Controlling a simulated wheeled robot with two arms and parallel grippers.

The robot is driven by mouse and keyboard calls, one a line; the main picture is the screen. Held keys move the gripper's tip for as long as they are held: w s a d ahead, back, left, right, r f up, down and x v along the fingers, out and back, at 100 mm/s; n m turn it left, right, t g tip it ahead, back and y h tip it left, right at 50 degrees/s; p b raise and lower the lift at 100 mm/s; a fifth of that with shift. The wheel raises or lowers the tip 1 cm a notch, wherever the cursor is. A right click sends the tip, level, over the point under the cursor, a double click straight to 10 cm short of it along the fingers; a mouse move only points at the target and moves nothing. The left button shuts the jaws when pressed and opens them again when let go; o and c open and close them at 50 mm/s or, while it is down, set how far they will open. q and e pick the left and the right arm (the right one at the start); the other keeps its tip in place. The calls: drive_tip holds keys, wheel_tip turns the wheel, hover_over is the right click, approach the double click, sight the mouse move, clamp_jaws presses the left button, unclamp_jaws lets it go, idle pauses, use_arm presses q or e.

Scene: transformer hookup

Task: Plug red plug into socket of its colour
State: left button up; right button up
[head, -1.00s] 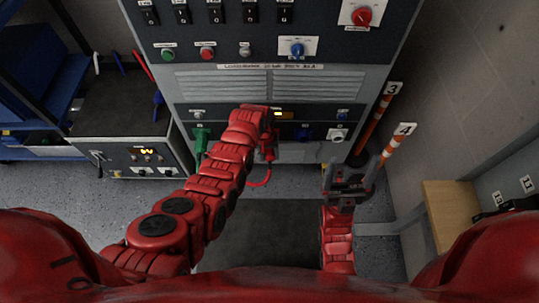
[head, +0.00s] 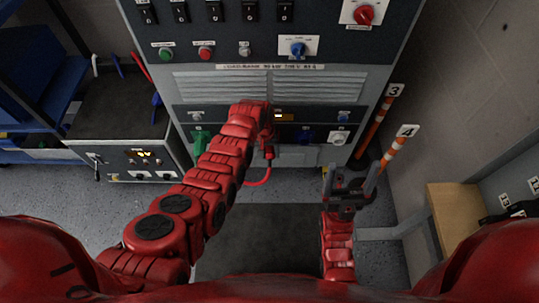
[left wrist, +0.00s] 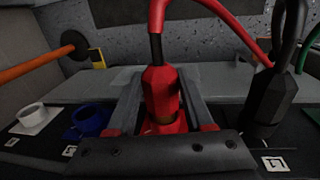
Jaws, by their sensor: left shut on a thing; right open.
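The red plug (left wrist: 160,90) is held between the fingers of my left gripper (left wrist: 163,118), with its red cable at the top of the left wrist view. In the head view, my left gripper (head: 268,122) is at the cabinet's socket row, and the red plug (head: 268,153) shows just below it. I cannot tell whether the plug is seated. My right gripper (head: 352,185) is open and empty, low and to the right, away from the cabinet.
A blue socket (left wrist: 88,122) and a white socket (left wrist: 34,118) lie left in the wrist view. A black plug (left wrist: 268,100) stands close on the right. In the head view, a green plug (head: 200,140) is left of my gripper. Orange-white posts (head: 392,155) stand right.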

use_arm(q)
drive_tip(key=shift+w+f+b, duration=0.1)
drive_tip(key=shift+w+b, duration=0.55)
drive_tip(key=shift+b, duration=0.25)
drive_tip(key=o, duration=1.6)
drive_tip(key=shift+c, duration=0.2)
drive_tip(key=shift+a+r+p, duration=0.25)
drive_tip(key=shift+r+p, duration=1.35)
drive_tip(key=shift+r, duration=0.2)
drive_tip(key=shift+a+r+p, duration=0.2)
drive_tip(key=shift+r+p, duration=1.4)
drive_tip(key=shift+r, duration=0.15)
